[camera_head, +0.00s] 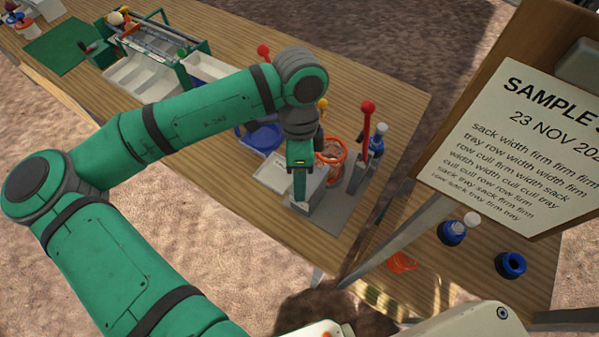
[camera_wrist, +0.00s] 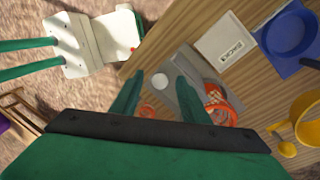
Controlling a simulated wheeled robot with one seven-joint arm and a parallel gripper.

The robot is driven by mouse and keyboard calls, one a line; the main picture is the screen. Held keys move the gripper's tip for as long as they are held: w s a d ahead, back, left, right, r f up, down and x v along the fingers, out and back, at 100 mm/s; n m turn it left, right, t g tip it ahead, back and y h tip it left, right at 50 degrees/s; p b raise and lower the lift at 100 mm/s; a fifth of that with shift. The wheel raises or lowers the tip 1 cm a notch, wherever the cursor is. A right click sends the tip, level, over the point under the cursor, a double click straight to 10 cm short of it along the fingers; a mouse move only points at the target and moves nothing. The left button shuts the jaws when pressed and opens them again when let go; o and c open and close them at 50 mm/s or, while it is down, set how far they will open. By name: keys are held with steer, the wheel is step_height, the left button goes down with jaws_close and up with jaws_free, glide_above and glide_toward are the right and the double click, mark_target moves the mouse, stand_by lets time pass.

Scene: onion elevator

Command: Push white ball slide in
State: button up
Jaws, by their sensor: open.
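A white ball knob (camera_wrist: 160,81) shows in the wrist view, at the left side of a grey fixture (camera_wrist: 190,62). I cannot make out the ball in the head view, where my gripper and arm cover part of the fixture. My gripper (camera_wrist: 158,86) is open and empty, with its two green fingers pointing toward the fixture. In the wrist view the ball appears between the fingertips; I cannot tell whether they touch it. In the head view my gripper (camera_head: 300,196) points down in front of the grey fixture (camera_head: 314,190).
An orange basket (camera_wrist: 217,103) stands close beside the fixture. A red-knobbed lever (camera_head: 367,107) and blue bottle (camera_head: 377,143) stand to its right in the head view. A yellow mug (camera_wrist: 302,128) and blue tray (camera_wrist: 270,42) also stand nearby. A sign board (camera_head: 520,130) rises at right.

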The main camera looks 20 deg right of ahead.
mark_target(311, 178)
jaws_close()
steer(key=shift+w+d, duration=1.7)
steer(key=shift+d, duration=0.2)
steer(key=shift+o, duration=0.2)
jaws_free()
steer(key=shift+d, duration=0.15)
steer(key=shift+s, duration=0.1)
steer(key=shift+r, duration=0.1)
steer(key=shift+r, duration=2.95)
